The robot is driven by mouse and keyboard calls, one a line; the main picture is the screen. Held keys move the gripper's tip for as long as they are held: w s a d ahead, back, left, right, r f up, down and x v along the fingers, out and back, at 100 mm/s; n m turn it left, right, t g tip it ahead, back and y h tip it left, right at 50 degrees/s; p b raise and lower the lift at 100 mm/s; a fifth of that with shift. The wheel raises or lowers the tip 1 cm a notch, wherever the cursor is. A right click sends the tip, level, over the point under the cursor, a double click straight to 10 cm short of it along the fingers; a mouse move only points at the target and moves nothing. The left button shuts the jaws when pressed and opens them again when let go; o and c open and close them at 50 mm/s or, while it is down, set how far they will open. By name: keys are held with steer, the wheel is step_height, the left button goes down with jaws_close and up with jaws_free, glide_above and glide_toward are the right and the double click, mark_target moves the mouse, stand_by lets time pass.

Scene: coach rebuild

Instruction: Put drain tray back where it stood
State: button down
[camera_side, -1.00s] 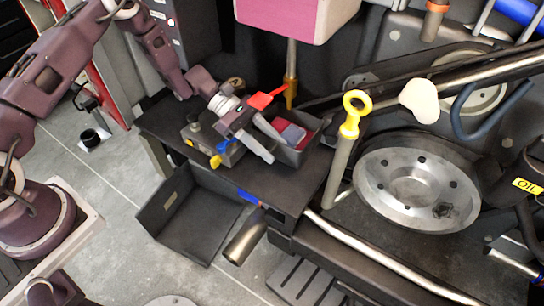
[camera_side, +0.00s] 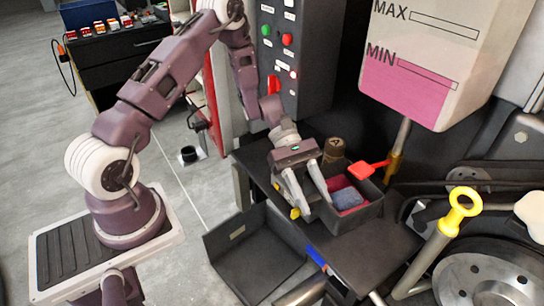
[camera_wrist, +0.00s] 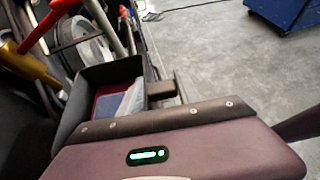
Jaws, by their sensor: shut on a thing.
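The drain tray appears to be the small dark open-topped tray (camera_side: 360,215) with red and blue-grey cloth-like pieces inside, beside my gripper in the side view. It also shows in the wrist view (camera_wrist: 108,72), ahead of my gripper body. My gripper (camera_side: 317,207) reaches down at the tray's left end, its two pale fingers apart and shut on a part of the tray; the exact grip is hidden. A dark stub (camera_wrist: 161,90) sticks out at that end. I cannot tell whether the tray rests on the dark bench (camera_side: 375,245) or is just above it.
A brown round part (camera_side: 334,149) and a red-handled thing (camera_side: 366,169) are close behind the tray. A yellow-ringed dipstick (camera_side: 458,210) and the pink-filled tank (camera_side: 420,70) stand to the right. A larger dark open tray (camera_side: 255,255) is lower left, below the bench.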

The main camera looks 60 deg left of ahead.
steer(key=w+a+r+n+t+y, duration=0.2)
steer(key=w+a+r+n+t, duration=0.2)
steer(key=a+r+n+t, duration=0.65)
steer(key=s+a+f+y, duration=0.1)
steer(key=s+a+f, duration=1.4)
steer(key=s+a, duration=0.3)
steer(key=w, duration=2)
steer(key=shift+w+a+f, duration=0.1)
steer(key=shift+w+f, duration=0.05)
steer(key=shift+f, duration=1.05)
steer(key=shift+w+a+f, duration=0.1)
steer(key=shift+w+f, duration=0.1)
steer(key=shift+f, duration=1)
steer(key=shift+w+a+f, duration=0.1)
steer(key=shift+w+f, duration=0.05)
steer(key=shift+f, duration=1.05)
steer(key=c, duration=0.8)
jaws_free()
steer(key=shift+f, duration=0.15)
steer(key=shift+c, duration=0.2)
